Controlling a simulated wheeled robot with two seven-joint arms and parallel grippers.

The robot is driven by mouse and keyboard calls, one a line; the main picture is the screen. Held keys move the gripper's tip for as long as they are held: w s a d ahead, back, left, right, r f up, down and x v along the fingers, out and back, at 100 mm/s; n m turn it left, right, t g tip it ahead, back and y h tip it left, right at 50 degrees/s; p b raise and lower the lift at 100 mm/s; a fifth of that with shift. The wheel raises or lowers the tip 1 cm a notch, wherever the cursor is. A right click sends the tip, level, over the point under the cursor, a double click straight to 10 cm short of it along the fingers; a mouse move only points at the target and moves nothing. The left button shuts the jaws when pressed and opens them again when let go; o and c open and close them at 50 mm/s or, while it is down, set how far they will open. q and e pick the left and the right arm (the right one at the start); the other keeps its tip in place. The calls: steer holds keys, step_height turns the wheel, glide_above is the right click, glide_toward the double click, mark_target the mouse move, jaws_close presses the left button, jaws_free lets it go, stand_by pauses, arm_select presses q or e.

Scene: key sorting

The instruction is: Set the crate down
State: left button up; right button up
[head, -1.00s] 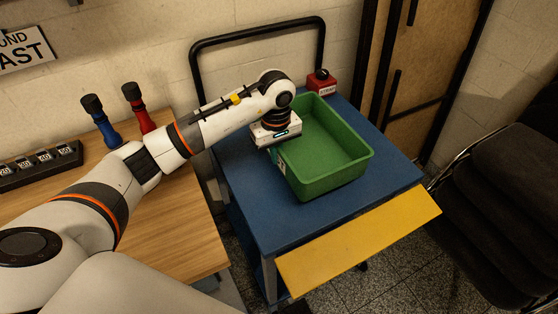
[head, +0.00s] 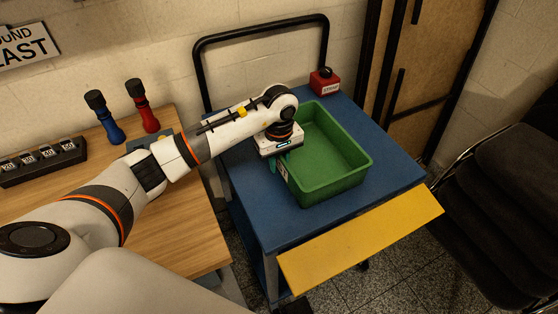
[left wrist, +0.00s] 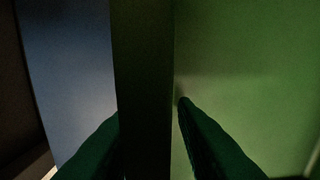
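The green crate (head: 345,190) is over the blue cart top (head: 400,178), level and upright; it looks to be on the surface or very close to it, and I cannot tell if a thin gap is left. My left gripper (head: 283,172) is at the crate's left wall, pointing down. In the left wrist view, one finger is outside the wall and one inside, both against the dark wall strip (left wrist: 143,90), so the gripper (left wrist: 150,108) is shut on the crate. The crate's inside looks empty in the head view. My right gripper is not in view.
A red box with a black knob (head: 325,80) stands at the cart's back corner. A black handle (head: 260,30) rises behind. A yellow flap (head: 360,245) is at the front. A wooden table (head: 185,235) with blue and red-handled items is to the left.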

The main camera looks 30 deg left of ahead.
arm_select(q)
steer(key=shift+r, duration=0.25)
step_height(320, 180, up, 12)
steer(key=shift+f, duration=0.1)
stand_by(0.6)
